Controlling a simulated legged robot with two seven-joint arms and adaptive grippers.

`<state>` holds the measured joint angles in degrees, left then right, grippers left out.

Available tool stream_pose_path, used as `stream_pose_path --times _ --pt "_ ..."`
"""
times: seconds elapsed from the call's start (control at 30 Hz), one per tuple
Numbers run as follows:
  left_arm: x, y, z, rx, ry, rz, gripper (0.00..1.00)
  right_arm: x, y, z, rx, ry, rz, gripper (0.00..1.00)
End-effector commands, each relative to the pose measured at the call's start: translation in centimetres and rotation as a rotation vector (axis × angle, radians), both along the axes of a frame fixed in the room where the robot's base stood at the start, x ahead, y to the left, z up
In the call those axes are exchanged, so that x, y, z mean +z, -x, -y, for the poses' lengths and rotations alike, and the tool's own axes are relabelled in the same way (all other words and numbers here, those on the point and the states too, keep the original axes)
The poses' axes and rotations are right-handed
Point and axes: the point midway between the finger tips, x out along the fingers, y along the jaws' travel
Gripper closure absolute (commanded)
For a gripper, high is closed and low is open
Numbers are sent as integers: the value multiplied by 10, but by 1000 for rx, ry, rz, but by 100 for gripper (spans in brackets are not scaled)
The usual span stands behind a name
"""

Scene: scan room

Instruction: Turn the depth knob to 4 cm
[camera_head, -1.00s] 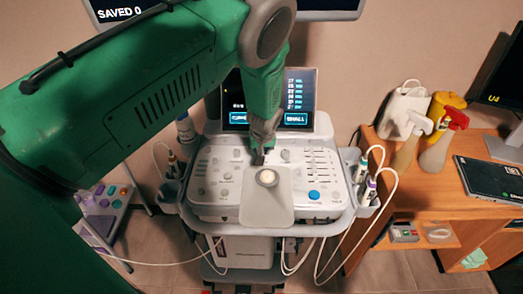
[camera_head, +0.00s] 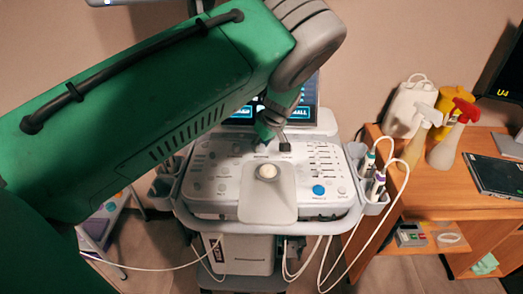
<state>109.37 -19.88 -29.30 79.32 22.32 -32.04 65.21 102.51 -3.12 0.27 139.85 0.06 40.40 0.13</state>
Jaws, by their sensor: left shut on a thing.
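The ultrasound console's control panel (camera_head: 222,172) is in the middle of the head view, with several small knobs, sliders, a blue button (camera_head: 318,190) and a white trackball (camera_head: 266,171). My left gripper (camera_head: 275,143) reaches down to the upper middle of the panel, behind the trackball. It is shut on a small knob there, apparently the depth knob; its fingers hide the knob, and I cannot read its setting. The console screen (camera_head: 301,113) is mostly covered by my left arm. My right gripper is out of view.
Probes with white cables (camera_head: 376,187) stand in holders at the panel's right. A wooden desk (camera_head: 430,197) at the right carries spray bottles (camera_head: 447,135), a white container (camera_head: 409,105) and a dark tablet (camera_head: 495,174). A small cart (camera_head: 101,227) stands at the left.

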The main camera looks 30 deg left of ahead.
Motion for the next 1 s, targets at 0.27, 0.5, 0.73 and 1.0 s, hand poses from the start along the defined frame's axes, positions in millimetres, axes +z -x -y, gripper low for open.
stream_pose_path --times 0.27,0.5,0.73,1.0 --pt "-1 -2 3 87 3 3 100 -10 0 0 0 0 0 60" --pt "0 -2 2 106 3 4 100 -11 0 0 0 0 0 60" --pt "0 -2 2 105 3 5 100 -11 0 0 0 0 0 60" --pt "1 -1 1 106 2 3 57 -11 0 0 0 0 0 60"
